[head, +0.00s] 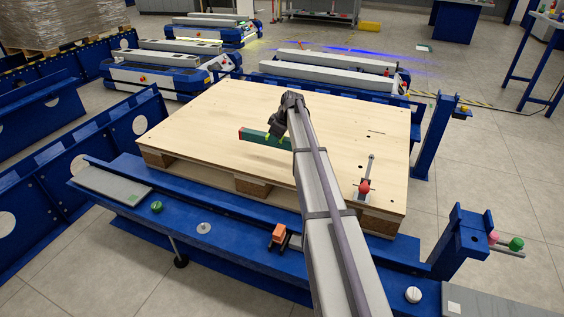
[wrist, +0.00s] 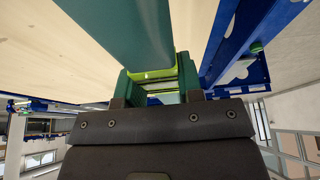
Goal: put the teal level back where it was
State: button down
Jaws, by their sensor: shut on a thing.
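The teal level (head: 262,138) is a long bar with a red end at the left and a yellow-green part near my gripper. My gripper (head: 277,134) is shut on it, over the wooden pallet top (head: 215,115). In the head view I cannot tell whether the level touches the wood. In the wrist view the level (wrist: 125,30) runs away from the gripper jaws (wrist: 155,85), with a bright yellow-green part between them. My arm hides part of the pallet and perhaps the level's right end.
A toggle clamp with a red knob (head: 364,187) stands on the pallet's near right. The blue rail in front carries an orange block (head: 279,233), a green knob (head: 157,207) and a grey plate (head: 113,185). A blue post (head: 434,135) stands right. The pallet's left part is clear.

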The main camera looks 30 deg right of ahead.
notch_tip(320, 180, down, 9)
jog(key=b, duration=0.7)
jog(key=shift+f, duration=0.15)
jog(key=shift+r, duration=0.3)
jog(key=shift+f, duration=0.25)
jog(key=c, duration=0.8)
grip_release()
jog(key=shift+r, duration=0.1)
